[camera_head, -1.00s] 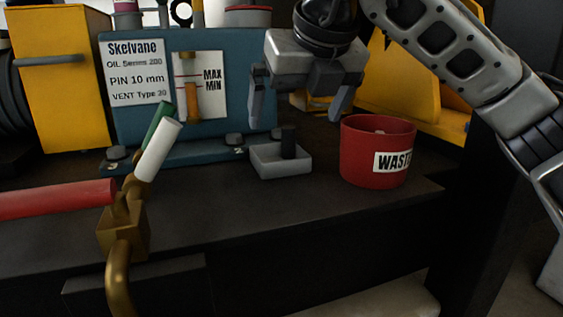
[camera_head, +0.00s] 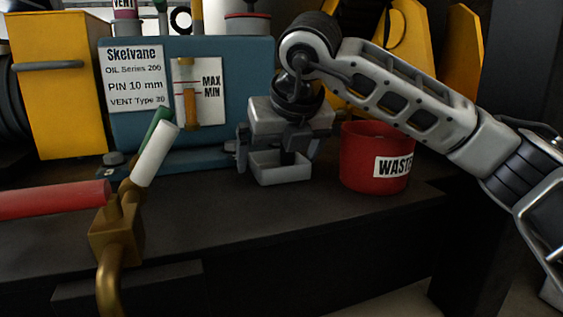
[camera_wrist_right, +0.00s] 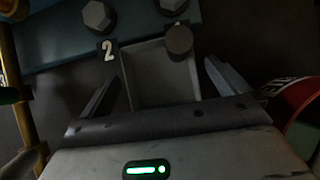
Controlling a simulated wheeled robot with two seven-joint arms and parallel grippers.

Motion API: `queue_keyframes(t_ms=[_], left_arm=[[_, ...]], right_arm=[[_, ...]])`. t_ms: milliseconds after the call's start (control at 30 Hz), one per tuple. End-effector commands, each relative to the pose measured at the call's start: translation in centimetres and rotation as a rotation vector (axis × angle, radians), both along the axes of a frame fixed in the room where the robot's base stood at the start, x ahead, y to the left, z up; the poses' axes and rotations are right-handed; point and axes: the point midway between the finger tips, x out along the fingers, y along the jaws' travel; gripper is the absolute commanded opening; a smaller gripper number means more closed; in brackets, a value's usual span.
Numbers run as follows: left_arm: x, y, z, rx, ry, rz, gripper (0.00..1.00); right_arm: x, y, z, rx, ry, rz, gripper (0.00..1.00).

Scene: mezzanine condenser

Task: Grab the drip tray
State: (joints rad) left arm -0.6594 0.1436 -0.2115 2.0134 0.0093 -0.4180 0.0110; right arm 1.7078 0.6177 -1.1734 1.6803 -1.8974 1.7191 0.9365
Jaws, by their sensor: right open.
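The drip tray (camera_head: 281,175) is a small grey open box on the dark bench, in front of the blue pump body. My right gripper (camera_head: 277,160) is lowered over it from above, open, with one finger on the left and one on the right of the tray. In the right wrist view the tray (camera_wrist_right: 160,90) lies between the two spread fingers, with a gap showing on each side. A dark round plug (camera_wrist_right: 179,40) overlaps the tray's far edge. My left gripper is not in view.
A red waste bin (camera_head: 376,160) stands close to the right of the tray. The blue pump (camera_head: 235,90) with a sight glass is behind. A brass valve (camera_head: 118,235) with red, white and green handles stands front left. The bench front is clear.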

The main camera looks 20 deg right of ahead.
Motion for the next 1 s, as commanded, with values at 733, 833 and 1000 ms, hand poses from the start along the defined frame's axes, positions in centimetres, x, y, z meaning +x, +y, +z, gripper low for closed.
queue_keyframes(t_ms=[733, 833, 1000], left_arm=[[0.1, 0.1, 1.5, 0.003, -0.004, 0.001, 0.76], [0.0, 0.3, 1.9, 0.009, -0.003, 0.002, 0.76], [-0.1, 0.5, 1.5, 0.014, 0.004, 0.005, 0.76]], right_arm=[[0.0, 0.0, 2.5, 0.001, -0.003, -0.001, 0.47], [-0.2, 0.1, 4.1, 0.000, -0.005, 0.000, 0.47], [-2.7, 0.6, 6.8, 0.001, -0.006, 0.003, 0.47]])
